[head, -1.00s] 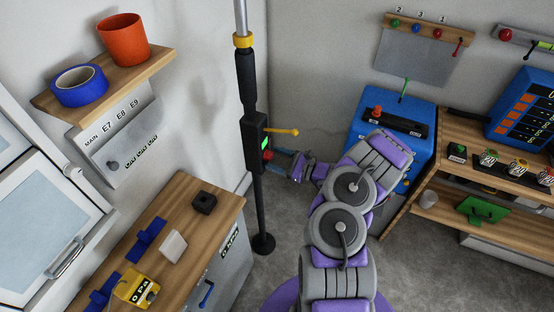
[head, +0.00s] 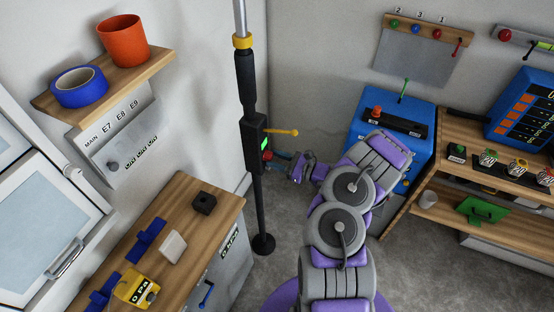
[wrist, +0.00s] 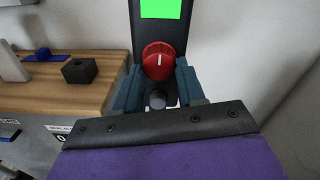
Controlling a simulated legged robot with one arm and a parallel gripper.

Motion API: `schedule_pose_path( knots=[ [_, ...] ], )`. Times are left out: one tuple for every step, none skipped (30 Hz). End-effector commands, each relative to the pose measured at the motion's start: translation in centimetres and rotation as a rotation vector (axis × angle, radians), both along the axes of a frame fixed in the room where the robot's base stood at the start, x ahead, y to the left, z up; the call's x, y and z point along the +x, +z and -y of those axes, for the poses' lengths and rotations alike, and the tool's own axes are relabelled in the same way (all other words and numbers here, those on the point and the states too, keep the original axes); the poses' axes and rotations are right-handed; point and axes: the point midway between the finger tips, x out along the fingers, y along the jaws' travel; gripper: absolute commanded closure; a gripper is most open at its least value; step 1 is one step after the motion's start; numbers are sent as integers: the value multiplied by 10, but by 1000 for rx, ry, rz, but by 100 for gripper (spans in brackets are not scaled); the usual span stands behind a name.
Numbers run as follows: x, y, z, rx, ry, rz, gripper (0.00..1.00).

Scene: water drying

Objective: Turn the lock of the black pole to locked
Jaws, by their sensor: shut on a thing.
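The black pole (head: 253,145) stands upright against the wall corner, with a black box around its middle. The box carries a green panel (head: 264,143), a yellow lever (head: 282,132) and a red knob (head: 267,155). In the wrist view, the red knob (wrist: 158,62) has a white mark pointing about straight up, just below the green panel (wrist: 160,8). My gripper (wrist: 158,74) has its blue-grey fingers on the left and right sides of the knob, shut on it. In the head view my gripper (head: 276,157) reaches the box from the right; its fingertips are small there.
A wooden-topped cabinet (head: 225,205) with several small items stands left of the pole. A shelf (head: 150,72) with an orange cup and blue tape is above it. A blue machine (head: 365,150) stands behind my arm, with a wooden shelf unit (head: 450,120) at right.

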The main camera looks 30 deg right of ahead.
Motion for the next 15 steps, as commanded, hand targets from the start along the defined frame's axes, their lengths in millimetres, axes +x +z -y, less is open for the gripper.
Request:
schedule_pose_path(
  knots=[
    [1,1,0,14,-1,-10,91],
    [1,1,0,27,-1,-19,91],
    [1,2,-1,45,-1,-32,91],
    [1,2,-1,60,-1,-44,91],
    [1,2,-1,76,-1,-57,91],
    [0,2,-1,100,-2,-75,91],
    [0,2,-1,118,-2,-89,91],
    [0,2,0,138,-2,-105,91],
    [0,2,-1,165,-2,-126,91],
    [0,2,-1,187,-2,-143,91],
    [0,2,-1,209,-2,-160,91],
    [0,2,-1,238,-2,-183,91],
    [1,2,-1,261,-2,-201,91],
    [1,2,-1,283,-2,-218,91],
    [0,2,-1,313,-3,-241,91]
  ],
)
